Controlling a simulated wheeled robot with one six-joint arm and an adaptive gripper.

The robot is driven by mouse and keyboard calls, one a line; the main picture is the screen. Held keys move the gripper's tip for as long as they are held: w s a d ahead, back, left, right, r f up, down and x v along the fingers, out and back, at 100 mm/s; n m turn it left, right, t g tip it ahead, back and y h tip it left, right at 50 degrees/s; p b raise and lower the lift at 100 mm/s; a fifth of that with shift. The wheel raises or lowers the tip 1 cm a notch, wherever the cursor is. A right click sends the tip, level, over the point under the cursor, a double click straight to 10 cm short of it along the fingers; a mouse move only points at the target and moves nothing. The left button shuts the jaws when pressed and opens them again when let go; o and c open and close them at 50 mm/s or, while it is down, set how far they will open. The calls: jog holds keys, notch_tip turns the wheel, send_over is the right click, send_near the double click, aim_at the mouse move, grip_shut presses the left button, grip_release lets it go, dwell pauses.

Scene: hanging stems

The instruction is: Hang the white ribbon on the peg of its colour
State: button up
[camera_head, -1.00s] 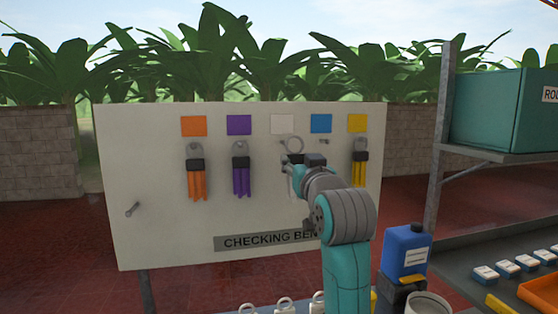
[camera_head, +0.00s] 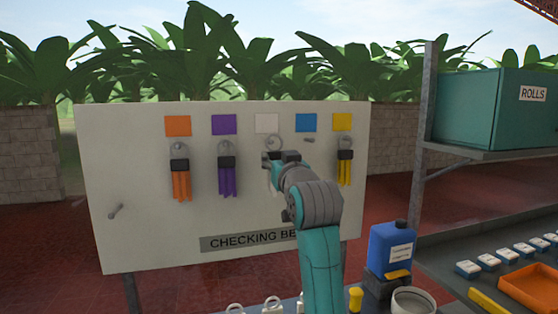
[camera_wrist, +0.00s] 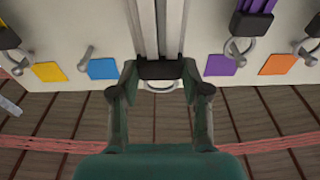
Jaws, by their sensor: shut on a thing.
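My gripper (camera_head: 280,157) is in front of the board, below the white square (camera_head: 267,123). It is shut on the black clip (camera_wrist: 158,69) of the white ribbon. The pale strips (camera_wrist: 158,25) run away from the gripper in the wrist view and are mostly hidden behind my arm in the head view. The ribbon's grey ring (camera_head: 273,141) stands above the gripper, just under the white square; it also shows in the wrist view (camera_wrist: 158,89). The white peg is hidden, and I cannot tell whether the ring is around it.
Orange (camera_head: 181,178), purple (camera_head: 227,178) and yellow (camera_head: 345,170) ribbons hang on pegs under their squares. The peg (camera_head: 309,140) under the blue square (camera_head: 306,122) is bare. A blue canister (camera_head: 391,245) and a shelf with a teal box (camera_head: 485,108) stand at right.

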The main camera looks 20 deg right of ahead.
jog(key=shift+w+f, duration=0.15)
jog(key=shift+w, duration=1.8)
jog(key=shift+w+f, duration=0.45)
jog(key=shift+w, duration=0.1)
jog(key=o, duration=0.9)
jog(key=shift+o, duration=0.2)
